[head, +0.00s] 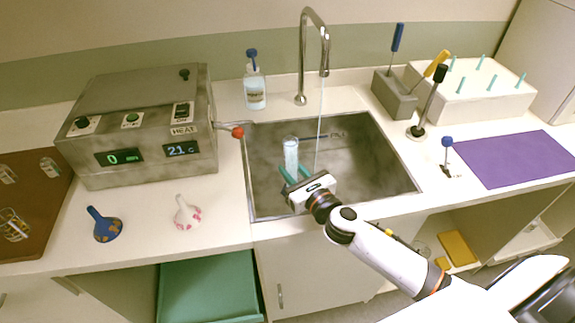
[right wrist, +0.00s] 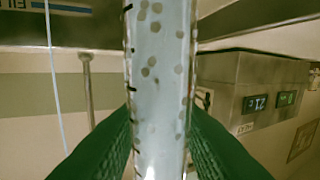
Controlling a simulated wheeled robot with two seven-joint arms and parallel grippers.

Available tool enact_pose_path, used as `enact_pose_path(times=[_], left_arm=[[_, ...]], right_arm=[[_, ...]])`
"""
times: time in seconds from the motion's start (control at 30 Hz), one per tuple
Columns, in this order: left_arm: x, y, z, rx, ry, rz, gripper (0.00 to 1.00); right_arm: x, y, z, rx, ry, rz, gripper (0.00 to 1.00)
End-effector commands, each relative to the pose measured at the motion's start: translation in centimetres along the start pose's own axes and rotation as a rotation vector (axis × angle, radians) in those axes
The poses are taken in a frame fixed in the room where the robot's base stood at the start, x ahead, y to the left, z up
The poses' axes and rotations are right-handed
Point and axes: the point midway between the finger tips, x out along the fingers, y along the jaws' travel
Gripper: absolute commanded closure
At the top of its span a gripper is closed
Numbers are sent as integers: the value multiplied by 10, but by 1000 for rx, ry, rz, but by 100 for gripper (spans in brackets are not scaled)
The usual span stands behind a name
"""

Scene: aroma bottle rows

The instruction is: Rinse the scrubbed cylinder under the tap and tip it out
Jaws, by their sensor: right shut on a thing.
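A clear graduated cylinder (head: 291,157) stands upright above the sink (head: 385,190). My right gripper (head: 293,179) is shut on it near its lower part. In the right wrist view the cylinder (right wrist: 159,75) shows grey round spots and dark graduation marks, with the green fingers (right wrist: 160,140) pressed on both sides. The tap (head: 302,60) is running, and a thin stream of water (head: 319,125) falls into the sink to the right of the cylinder, apart from it. The stream also shows in the right wrist view (right wrist: 54,90). My left gripper is not in view.
A heater box (head: 140,125) with a red-knobbed lever (head: 237,132) stands left of the sink. A soap bottle (head: 255,88) is behind it. Brushes in a grey block (head: 394,96), a peg rack (head: 470,88) and a purple mat (head: 515,158) are on the right. Two funnels (head: 105,226) lie front left.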

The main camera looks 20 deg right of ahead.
Motion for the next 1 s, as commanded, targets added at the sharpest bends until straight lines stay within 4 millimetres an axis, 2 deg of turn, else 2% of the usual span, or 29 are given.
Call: enact_pose_path(times=[0.03,0.1,0.23,0.47,0.73,1.0], left_arm=[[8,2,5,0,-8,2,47],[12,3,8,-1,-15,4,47],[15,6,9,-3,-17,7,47],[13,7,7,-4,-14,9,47],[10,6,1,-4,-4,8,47],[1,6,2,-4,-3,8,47]], right_arm=[[15,11,8,5,13,-3,96],[30,22,13,17,26,-14,96],[46,35,17,29,41,-28,96],[49,38,20,78,36,-34,96],[49,39,27,210,16,-36,96],[49,40,23,278,7,-37,96]])
